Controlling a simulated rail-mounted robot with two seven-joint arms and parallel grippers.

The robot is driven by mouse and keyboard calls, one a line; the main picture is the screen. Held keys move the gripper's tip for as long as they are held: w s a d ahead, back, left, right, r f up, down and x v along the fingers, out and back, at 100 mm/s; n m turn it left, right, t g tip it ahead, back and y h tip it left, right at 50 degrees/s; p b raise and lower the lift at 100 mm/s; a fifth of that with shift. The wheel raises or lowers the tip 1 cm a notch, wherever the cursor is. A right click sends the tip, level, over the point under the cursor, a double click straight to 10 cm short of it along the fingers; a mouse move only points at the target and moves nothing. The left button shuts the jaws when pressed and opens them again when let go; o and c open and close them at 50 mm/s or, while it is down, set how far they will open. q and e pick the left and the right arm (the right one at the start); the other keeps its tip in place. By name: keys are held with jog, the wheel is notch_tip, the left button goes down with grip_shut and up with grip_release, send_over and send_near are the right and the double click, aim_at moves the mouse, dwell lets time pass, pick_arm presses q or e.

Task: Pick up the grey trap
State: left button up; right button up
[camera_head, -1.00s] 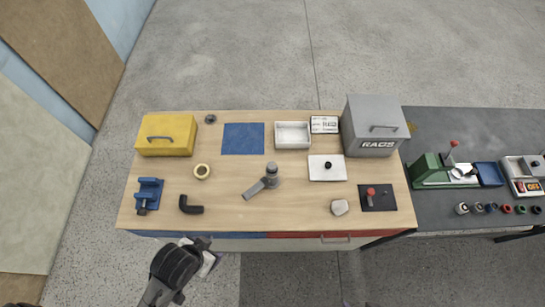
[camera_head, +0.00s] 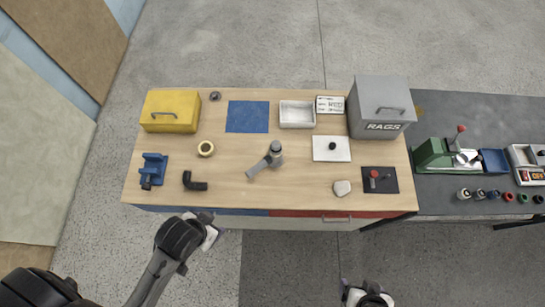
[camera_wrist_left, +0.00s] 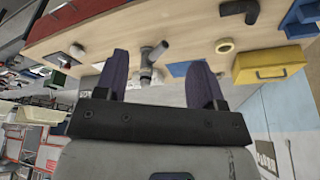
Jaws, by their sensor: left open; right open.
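The grey trap (camera_head: 266,160), a pipe piece with a round upright end and a side arm pointing down-left, lies near the middle of the wooden workbench (camera_head: 230,190). It also shows in the left wrist view (camera_wrist_left: 151,56), beyond and between the fingers, apart from them. My left gripper (camera_head: 212,230) is just off the bench's front edge; its two dark fingers (camera_wrist_left: 158,80) are spread with nothing between them. My right gripper (camera_head: 368,294) is at the bottom of the head view, well in front of the bench, with its fingers hard to make out.
A black elbow (camera_head: 194,182), a yellow ring (camera_head: 206,149) and a blue vise (camera_head: 152,170) lie left of the trap. A blue mat (camera_head: 247,116) and white tray (camera_head: 297,114) are behind it.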

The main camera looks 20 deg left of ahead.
pick_arm(q)
jog(key=w+r+m+t+b, duration=0.1)
jog(key=w+t+b, duration=0.15)
jog(key=w, duration=0.45)
jog(key=w+r+t+b, duration=0.2)
jog(key=w+b, duration=0.1)
jog(key=w, duration=0.4)
jog(key=m+b, duration=0.3)
jog(key=b, duration=0.1)
send_over(260, 166)
jog(key=s, duration=0.3)
notch_tip(260, 166, down, 6)
jog(key=f+g, duration=0.1)
jog(key=f, duration=0.3)
jog(key=w+f+g, duration=0.1)
jog(key=f, duration=0.4)
jog(key=f+g, duration=0.1)
jog(key=f, duration=0.3)
jog(key=shift+w+d+f, duration=0.15)
jog(key=shift+w+f, duration=0.2)
jog(key=shift+f, duration=0.05)
jog(key=shift+x, duration=3.15)
jog(key=shift+s+a, duration=0.15)
jog(key=shift+a, duration=0.05)
jog(key=shift+f, duration=0.15)
jog(key=shift+f, duration=0.15)
